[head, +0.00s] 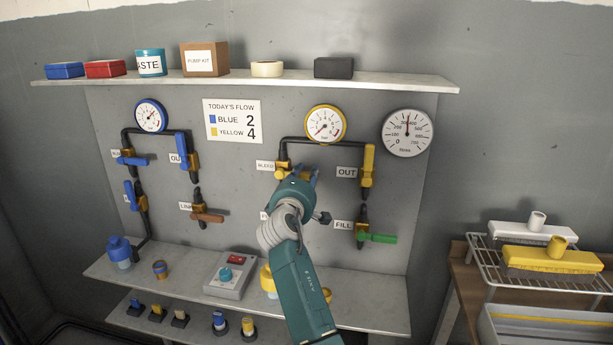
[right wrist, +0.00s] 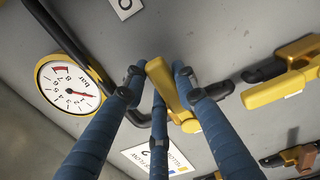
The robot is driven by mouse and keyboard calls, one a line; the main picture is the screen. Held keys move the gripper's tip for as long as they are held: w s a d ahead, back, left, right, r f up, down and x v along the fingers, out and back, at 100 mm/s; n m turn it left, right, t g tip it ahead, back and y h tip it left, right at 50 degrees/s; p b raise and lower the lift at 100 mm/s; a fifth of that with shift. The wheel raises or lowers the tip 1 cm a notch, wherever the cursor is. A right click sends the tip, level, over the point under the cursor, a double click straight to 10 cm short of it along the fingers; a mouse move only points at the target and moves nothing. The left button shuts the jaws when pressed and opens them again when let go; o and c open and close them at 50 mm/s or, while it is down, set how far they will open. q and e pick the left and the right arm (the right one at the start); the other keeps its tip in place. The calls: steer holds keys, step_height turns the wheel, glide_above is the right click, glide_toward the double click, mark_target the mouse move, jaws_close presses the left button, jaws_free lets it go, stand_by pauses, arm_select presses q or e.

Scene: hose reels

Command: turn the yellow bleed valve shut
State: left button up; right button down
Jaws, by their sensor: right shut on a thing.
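The yellow bleed valve (head: 282,166) is on the black pipe below the yellow-rimmed gauge, beside a label that reads BLEED. My right gripper (head: 304,175) is at this valve and hides part of it in the head view. In the right wrist view, the valve's yellow handle (right wrist: 163,84) lies between my blue fingers (right wrist: 158,82), which are shut on it. The handle lies mostly across the pipe, at a slant. My left gripper is not in view.
The yellow OUT valve (head: 368,165) and green-handled FILL valve (head: 378,238) are to the right. Another yellow-handled valve (right wrist: 282,80) is close by in the wrist view. A grey switch box (head: 229,276) is on the lower shelf (head: 375,318). A rack with brushes (head: 548,258) stands right.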

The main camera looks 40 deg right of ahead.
steer(key=shift+r, duration=0.25)
steer(key=c, duration=1.6)
jaws_free()
steer(key=shift+w, duration=0.1)
steer(key=shift+o, duration=1.3)
steer(key=shift+f, duration=0.15)
steer(key=shift+w+f, duration=0.1)
steer(key=shift+w, duration=0.05)
steer(key=v, duration=1.2)
